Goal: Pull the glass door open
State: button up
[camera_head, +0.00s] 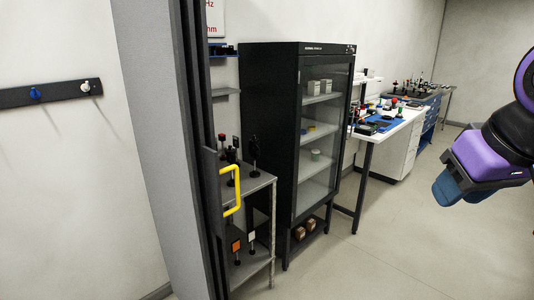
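A tall black cabinet (268,140) stands against the back wall, with a glass door (322,150) in a dark frame on its front. The door looks shut, and shelves show through the pane. No handle on it can be made out. A yellow bar handle (237,190) is fixed to a dark upright frame (196,150) in the foreground left of the cabinet. I cannot tell whether that frame holds glass. My gripper (453,190), below my purple arm at the right edge, is well apart from both. Its fingers cannot be told apart.
A grey shelf stand (258,185) with optical posts is left of the cabinet. A white workbench (400,130) with a blue mat (381,125) and small parts runs along the wall to its right. A grey wall panel (150,120) stands at left. Bare floor (400,240) lies in front.

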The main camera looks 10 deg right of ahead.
aim_at(301, 61)
jog(key=i+z, duration=0.4)
jog(key=i, duration=0.3)
jog(key=i+j+z, duration=0.1)
jog(key=i+z, duration=0.25)
jog(key=i, duration=0.35)
jog(key=i+j, duration=0.1)
jog(key=i, duration=0.65)
jog(key=i+z, duration=0.15)
jog(key=i, duration=0.55)
jog(key=i+j, duration=0.2)
jog(key=i, duration=0.55)
jog(key=z, duration=0.05)
